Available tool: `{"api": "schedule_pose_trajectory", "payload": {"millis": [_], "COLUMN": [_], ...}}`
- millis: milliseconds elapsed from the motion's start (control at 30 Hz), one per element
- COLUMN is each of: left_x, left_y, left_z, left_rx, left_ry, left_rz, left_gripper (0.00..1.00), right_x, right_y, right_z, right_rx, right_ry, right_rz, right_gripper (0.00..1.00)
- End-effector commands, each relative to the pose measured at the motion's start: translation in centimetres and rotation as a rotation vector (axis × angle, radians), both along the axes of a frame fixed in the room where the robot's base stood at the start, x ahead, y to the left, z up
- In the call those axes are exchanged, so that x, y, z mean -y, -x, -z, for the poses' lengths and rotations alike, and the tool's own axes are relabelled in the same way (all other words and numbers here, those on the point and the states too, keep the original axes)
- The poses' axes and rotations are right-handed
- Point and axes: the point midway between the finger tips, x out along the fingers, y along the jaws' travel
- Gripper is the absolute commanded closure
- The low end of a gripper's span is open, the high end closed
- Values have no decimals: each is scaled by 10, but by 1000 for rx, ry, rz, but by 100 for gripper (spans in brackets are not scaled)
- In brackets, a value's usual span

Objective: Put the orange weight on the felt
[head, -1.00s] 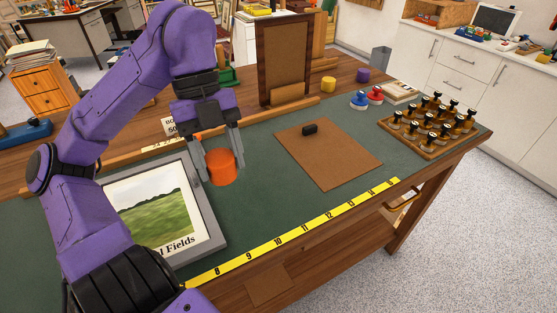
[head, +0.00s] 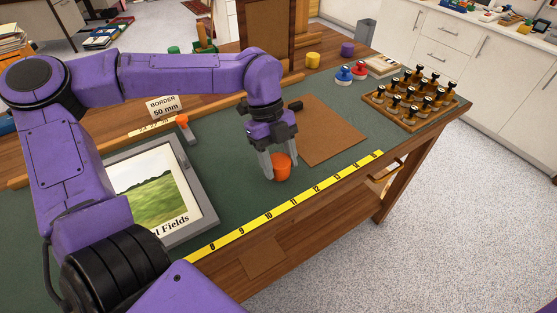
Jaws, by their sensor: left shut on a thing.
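The orange weight (head: 281,169) is a short cylinder between the fingers of my left gripper (head: 281,166). The gripper points down and is shut on it. The weight is over the green felt-like covering (head: 235,165) of the bench, between the framed print and the brown square board. I cannot tell whether its underside touches the green surface. The fingers hide parts of its sides. My right gripper is not in view.
A framed landscape print (head: 153,195) lies left of the weight. A brown board (head: 330,135) lies to the right, with a black block (head: 296,106) on it. A yellow ruler (head: 290,205) runs along the front edge. A wooden rack (head: 415,103) of dark-topped pieces stands farther right.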

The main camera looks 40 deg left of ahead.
Motion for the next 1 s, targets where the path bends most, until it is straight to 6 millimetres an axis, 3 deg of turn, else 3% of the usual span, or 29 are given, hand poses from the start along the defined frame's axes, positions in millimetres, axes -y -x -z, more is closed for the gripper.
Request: {"api": "schedule_pose_trajectory", "payload": {"millis": [367,400,433,467,767,867,1000], "left_x": [0,0,0,0,0,-5,-18], "left_y": [0,0,0,0,0,-3,-8], "left_z": [7,7,7,7,4,-8,-41], "left_rx": [2,1,1,1,2,5,6], "left_ry": [1,0,0,0,1,0,-1], "left_rz": [0,1,1,1,0,-2,-2], "left_gripper": [100,33,23,20,20,20,20], "right_x": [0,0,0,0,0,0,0], "right_y": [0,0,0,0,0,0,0], "right_z": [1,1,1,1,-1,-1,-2], "right_rx": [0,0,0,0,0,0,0], "right_ry": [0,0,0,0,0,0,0], "right_rz": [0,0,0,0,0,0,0], "right_gripper": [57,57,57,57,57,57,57]}}
